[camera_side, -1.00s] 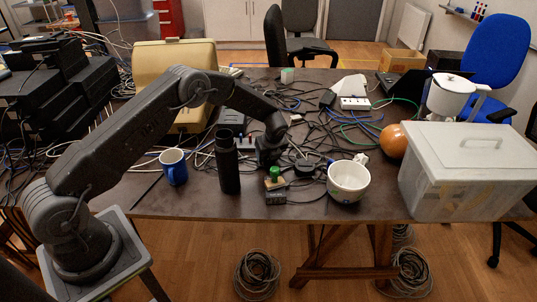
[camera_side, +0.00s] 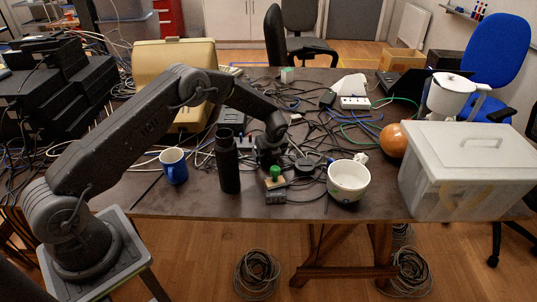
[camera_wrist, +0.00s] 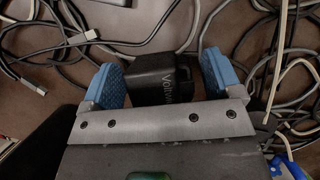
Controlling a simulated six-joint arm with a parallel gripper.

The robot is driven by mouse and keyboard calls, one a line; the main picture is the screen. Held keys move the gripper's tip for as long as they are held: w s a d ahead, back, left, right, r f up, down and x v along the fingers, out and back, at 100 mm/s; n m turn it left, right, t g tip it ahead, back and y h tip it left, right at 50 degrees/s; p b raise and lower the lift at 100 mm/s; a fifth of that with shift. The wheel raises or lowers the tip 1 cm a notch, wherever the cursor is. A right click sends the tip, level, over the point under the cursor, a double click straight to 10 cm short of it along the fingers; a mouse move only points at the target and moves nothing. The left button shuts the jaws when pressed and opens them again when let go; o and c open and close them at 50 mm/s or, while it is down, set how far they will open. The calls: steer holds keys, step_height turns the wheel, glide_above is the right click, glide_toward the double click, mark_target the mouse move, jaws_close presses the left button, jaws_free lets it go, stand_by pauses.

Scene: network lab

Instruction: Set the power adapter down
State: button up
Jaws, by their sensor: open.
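The power adapter (camera_wrist: 165,78) is a black block with pale lettering, seen in the wrist view between the two blue pads of my gripper (camera_wrist: 165,82). The jaws are open. A narrow gap shows between the adapter and the right pad; the left pad is very close to it, and I cannot tell if they touch. In the side view my gripper (camera_side: 269,160) is low over the table, behind the dark bottle. The adapter is hard to make out there among the dark fingers and cables.
A dark bottle (camera_side: 228,162) and a blue mug (camera_side: 173,167) stand left of my gripper. Cables (camera_wrist: 270,50) lie around the adapter.

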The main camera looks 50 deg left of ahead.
steer(key=s+d+r+n, duration=0.2)
steer(key=s+r, duration=0.1)
steer(key=r, duration=0.5)
steer(key=s+d+r+n+t, duration=0.1)
steer(key=s+d+r+n, duration=0.15)
steer(key=r, duration=0.55)
steer(key=s+d+r+n, duration=0.2)
steer(key=s+r, duration=0.1)
steer(key=r, duration=0.5)
steer(key=s+d+r+n+t+h, duration=0.1)
steer(key=s+d+r+n+h, duration=0.15)
steer(key=s+r+n, duration=0.45)
steer(key=s+d+r+n+t, duration=0.1)
steer(key=s+n, duration=0.3)
steer(key=s, duration=0.7)
steer(key=s+d+r+n+t+h, duration=0.1)
steer(key=s+d+n, duration=0.2)
steer(key=s, duration=0.7)
steer(key=shift+s+d+r+n, duration=0.2)
steer(key=shift+s+n, duration=0.15)
steer(key=shift+n, duration=0.6)
steer(key=shift+h, duration=0.25)
